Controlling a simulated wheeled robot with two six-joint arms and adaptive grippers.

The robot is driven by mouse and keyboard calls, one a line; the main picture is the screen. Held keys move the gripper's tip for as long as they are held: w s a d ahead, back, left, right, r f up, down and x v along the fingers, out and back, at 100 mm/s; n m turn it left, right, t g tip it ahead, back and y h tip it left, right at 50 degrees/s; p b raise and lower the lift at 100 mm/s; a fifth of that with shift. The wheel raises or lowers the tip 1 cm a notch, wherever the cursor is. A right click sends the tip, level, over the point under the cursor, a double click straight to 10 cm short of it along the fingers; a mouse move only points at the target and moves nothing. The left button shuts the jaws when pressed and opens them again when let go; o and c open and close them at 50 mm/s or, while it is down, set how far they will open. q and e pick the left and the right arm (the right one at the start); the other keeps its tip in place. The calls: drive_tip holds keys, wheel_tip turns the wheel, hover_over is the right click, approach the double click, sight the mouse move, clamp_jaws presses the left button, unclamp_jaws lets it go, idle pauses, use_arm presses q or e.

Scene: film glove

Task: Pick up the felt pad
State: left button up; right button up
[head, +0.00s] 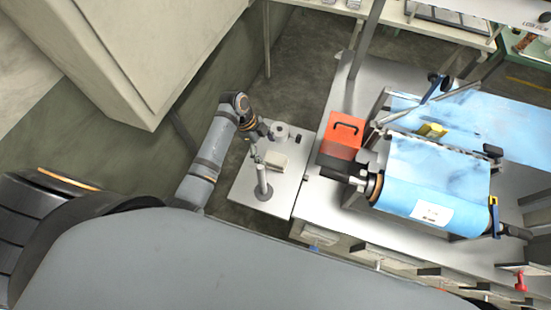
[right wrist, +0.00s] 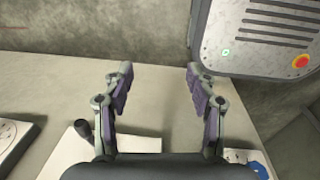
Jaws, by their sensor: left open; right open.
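A small pale block (head: 276,159), which may be the felt pad, lies on a light side table (head: 287,199); its material is too small to tell. My left gripper (head: 256,156) is above this table, just left of the pale block. It is open, and I cannot tell whether it touches anything. My right gripper (right wrist: 157,78) shows in the right wrist view, open with nothing between its fingers. No felt pad can be made out in that view.
An upright post on a dark round base (head: 263,190) and a roll (head: 280,131) stand near the pale block. A red box (head: 342,137) and a blue film roller (head: 435,180) are on the bench to the right. A grey panel with a red button (right wrist: 301,61) is near my right gripper.

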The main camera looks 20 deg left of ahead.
sight(275, 158)
use_arm(q)
drive_tip(key=x, duration=0.2)
drive_tip(key=shift+w+d+f+p, duration=0.2)
drive_tip(key=shift+d+p, duration=0.05)
drive_tip(key=shift+p, duration=0.05)
drive_tip(key=x, duration=0.3)
drive_tip(key=shift+d+f+p, duration=0.3)
drive_tip(key=shift+d, duration=0.05)
drive_tip(key=shift+f, duration=0.25)
drive_tip(key=c, duration=1.3)
use_arm(e)
drive_tip(key=w, duration=0.1)
drive_tip(key=w+r, duration=0.1)
drive_tip(key=w, duration=0.1)
drive_tip(key=shift+a+r, duration=0.1)
drive_tip(key=shift+r, duration=0.1)
use_arm(q)
drive_tip(key=shift+o, duration=0.2)
drive_tip(key=shift+r, duration=0.1)
wheel_tip(275, 158, up, 10)
drive_tip(key=shift+f+b, duration=0.1)
drive_tip(key=shift+b, duration=0.25)
use_arm(e)
drive_tip(key=shift+f, duration=0.35)
use_arm(q)
drive_tip(key=o, duration=0.5)
drive_tip(key=c, duration=0.3)
